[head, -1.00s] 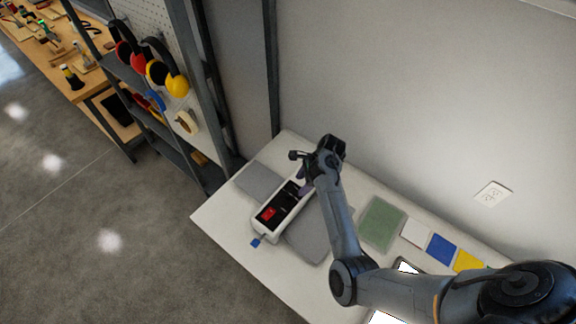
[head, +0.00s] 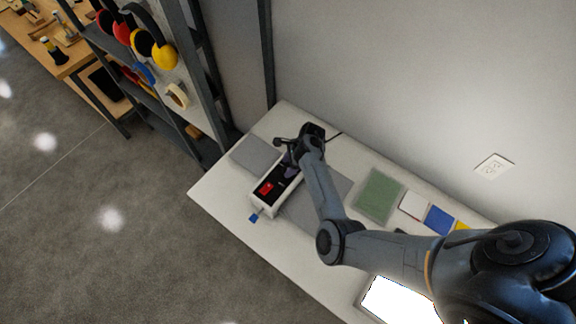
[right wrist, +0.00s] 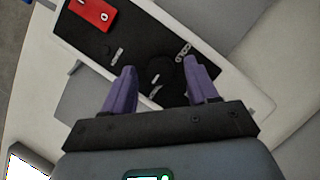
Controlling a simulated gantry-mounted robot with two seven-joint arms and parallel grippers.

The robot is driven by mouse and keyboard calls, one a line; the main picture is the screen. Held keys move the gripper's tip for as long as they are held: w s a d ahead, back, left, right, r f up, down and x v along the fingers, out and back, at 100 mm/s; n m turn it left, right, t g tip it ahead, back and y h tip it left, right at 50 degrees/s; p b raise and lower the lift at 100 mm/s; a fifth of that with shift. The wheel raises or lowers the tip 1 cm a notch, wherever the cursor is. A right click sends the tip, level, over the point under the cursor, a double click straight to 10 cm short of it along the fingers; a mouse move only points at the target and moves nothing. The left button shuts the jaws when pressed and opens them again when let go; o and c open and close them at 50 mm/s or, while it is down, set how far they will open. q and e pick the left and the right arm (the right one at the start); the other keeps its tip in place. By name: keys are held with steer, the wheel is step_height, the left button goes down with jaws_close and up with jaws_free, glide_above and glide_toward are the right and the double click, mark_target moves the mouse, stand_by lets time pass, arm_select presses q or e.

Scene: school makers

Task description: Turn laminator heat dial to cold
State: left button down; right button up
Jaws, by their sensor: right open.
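The laminator is a long white unit with a black top panel; its white front end (head: 262,205) shows in the head view, and the panel (right wrist: 83,35) shows in the right wrist view. A red switch (head: 266,188) sits at one end, also in the right wrist view (right wrist: 92,13). A dark round dial (right wrist: 161,72) stands on the panel, with small pale marks around it. My right gripper (right wrist: 160,78) is open, its two purple fingers pointing at the panel on either side of the dial. Contact with the dial cannot be told. My left gripper is not in view.
The white table (head: 226,195) also holds grey sheets (head: 256,154), a green mat (head: 379,194), coloured cards (head: 439,219) and a bright screen (head: 400,302). A shelf (head: 190,100) with ear defenders stands left. The wall is close behind the table.

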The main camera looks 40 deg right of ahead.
steer(key=shift+a+f, duration=0.1)
steer(key=shift+f, duration=0.2)
steer(key=c, duration=1)
steer(key=shift+w, duration=0.1)
